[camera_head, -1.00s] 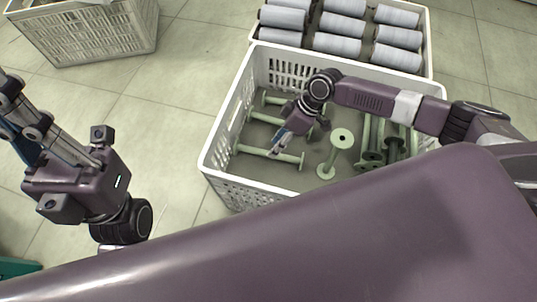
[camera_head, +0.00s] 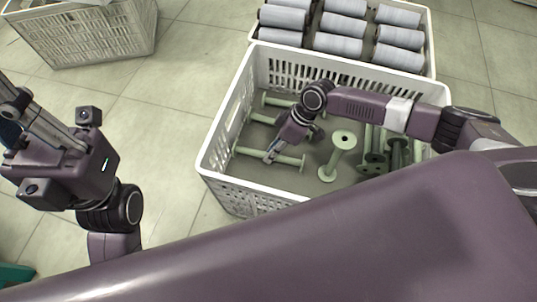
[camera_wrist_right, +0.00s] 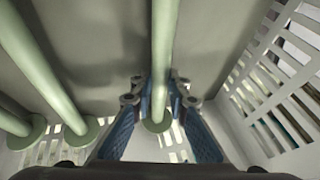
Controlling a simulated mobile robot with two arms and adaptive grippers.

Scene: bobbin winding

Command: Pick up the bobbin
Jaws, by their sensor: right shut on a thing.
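The bobbin (camera_head: 290,159), a pale green spool with a long shaft and round end flanges, lies near the front left inside the white crate (camera_head: 222,127). My right gripper (camera_head: 271,155) reaches down into the crate and is shut on its shaft. In the right wrist view the bobbin's shaft (camera_wrist_right: 163,45) runs between the blue fingers of the right gripper (camera_wrist_right: 158,92), with a flange close to them. I cannot tell whether the bobbin is clear of the crate floor. My left gripper (camera_head: 14,108) is at the left edge, outside the crate and partly cut off.
Several other green bobbins lie in the crate, and one stands tilted (camera_head: 338,158) right of my gripper. The slotted crate walls are close around. A second crate with grey wound spools (camera_head: 338,45) is behind. Another crate (camera_head: 90,35) is at the back left. Floor between is clear.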

